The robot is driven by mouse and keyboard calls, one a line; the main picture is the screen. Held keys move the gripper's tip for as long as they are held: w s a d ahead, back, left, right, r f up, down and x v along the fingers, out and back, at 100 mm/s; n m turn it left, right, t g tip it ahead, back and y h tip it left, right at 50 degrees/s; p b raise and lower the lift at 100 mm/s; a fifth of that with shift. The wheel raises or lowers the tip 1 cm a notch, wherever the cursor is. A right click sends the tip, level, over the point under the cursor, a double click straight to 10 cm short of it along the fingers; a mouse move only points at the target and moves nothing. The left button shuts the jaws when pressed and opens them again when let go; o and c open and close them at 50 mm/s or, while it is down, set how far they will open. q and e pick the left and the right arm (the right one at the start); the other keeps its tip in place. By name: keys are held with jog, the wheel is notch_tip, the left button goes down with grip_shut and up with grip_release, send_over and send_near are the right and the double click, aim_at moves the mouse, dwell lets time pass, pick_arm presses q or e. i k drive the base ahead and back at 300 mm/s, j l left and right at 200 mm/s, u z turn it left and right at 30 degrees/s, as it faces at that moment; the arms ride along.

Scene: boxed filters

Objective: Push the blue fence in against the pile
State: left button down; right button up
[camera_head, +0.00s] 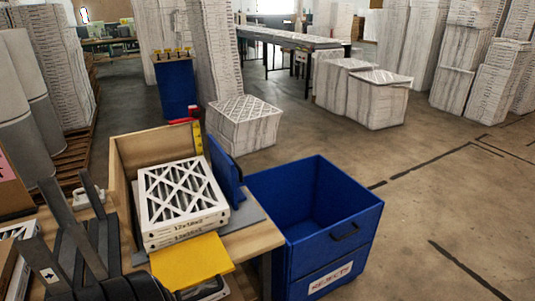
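The blue fence (226,172) is an upright blue plate at the right side of the wooden bench station. The pile (183,196) is a short stack of white-framed filters with a crossed lattice on top, sitting just left of the fence. The fence stands close beside the pile's right side; I cannot tell whether they touch. The pile's far side is near a wooden back board (155,150).
A yellow flap (190,261) lies at the pile's near side. A dark grey pronged rack (75,245) stands at the left. A blue rejects bin (335,255) with an open top stands right of the bench. Open floor lies further right.

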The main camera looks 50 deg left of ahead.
aim_at(229, 179)
jog(key=i+l+u, duration=0.1)
jog(key=i+u, duration=0.35)
jog(key=i+l+u, duration=0.15)
jog(key=i+u, duration=0.15)
jog(key=u, duration=0.15)
jog(key=i+l+u, duration=0.3)
jog(key=u, duration=0.15)
jog(key=i+l+u, duration=0.2)
jog(key=l+u, duration=0.25)
